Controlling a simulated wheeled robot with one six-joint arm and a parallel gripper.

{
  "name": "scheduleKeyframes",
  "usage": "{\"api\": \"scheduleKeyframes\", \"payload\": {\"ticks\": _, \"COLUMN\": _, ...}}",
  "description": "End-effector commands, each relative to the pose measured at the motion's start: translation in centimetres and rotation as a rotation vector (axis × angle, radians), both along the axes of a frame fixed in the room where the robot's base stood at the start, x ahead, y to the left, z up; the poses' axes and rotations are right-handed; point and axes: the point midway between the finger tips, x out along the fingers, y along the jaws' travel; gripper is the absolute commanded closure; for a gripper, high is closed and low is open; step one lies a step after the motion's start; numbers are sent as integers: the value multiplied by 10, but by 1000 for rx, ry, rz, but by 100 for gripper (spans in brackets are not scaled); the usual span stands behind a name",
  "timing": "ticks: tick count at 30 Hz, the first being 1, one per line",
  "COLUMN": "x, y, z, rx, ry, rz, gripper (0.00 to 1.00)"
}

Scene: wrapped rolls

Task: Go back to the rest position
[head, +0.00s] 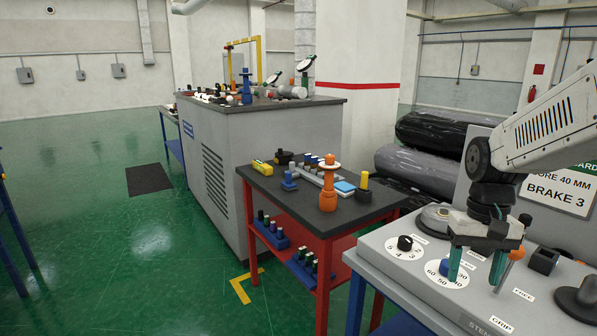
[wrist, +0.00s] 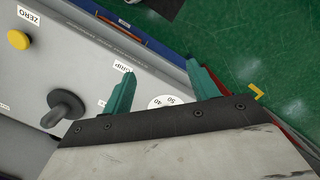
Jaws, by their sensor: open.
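My gripper (head: 476,267) has two teal fingers. In the head view it is over the grey control panel (head: 410,277) at the right, pointing down, near the blue knob (head: 446,265) and its numbered dial. It is open, with a gap between the fingers and nothing held. An orange-topped lever (head: 515,254) stands just right of the fingers. In the wrist view my gripper (wrist: 160,85) shows open and empty, with the panel (wrist: 85,58) and part of a white dial (wrist: 165,101) beyond it. Whether a finger touches the knob or lever, I cannot tell.
A black knob (head: 405,243) and a dark mushroom-shaped knob (head: 580,297) stand on the panel. A yellow button (wrist: 18,39) shows in the wrist view. A red table (head: 330,229) with small parts is left of the panel. Black-wrapped rolls (head: 440,135) lie behind. Green floor at left is mostly clear.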

Motion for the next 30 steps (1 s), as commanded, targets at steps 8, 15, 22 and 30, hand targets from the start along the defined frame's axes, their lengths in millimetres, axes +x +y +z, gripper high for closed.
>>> {"api": "scheduleKeyframes", "payload": {"ticks": 8, "x": -110, "y": 40, "z": 29, "rx": -6, "ry": -60, "rz": 106, "gripper": 41}}
{"api": "scheduleKeyframes", "payload": {"ticks": 15, "x": -172, "y": 58, "z": 34, "rx": -16, "ry": -157, "rz": 176, "gripper": 41}}
{"api": "scheduleKeyframes", "payload": {"ticks": 22, "x": -185, "y": 64, "z": 46, "rx": -23, "ry": -242, "rz": 206, "gripper": 41}}
{"api": "scheduleKeyframes", "payload": {"ticks": 30, "x": -185, "y": 65, "z": 47, "rx": -23, "ry": -247, "rz": 209, "gripper": 41}}
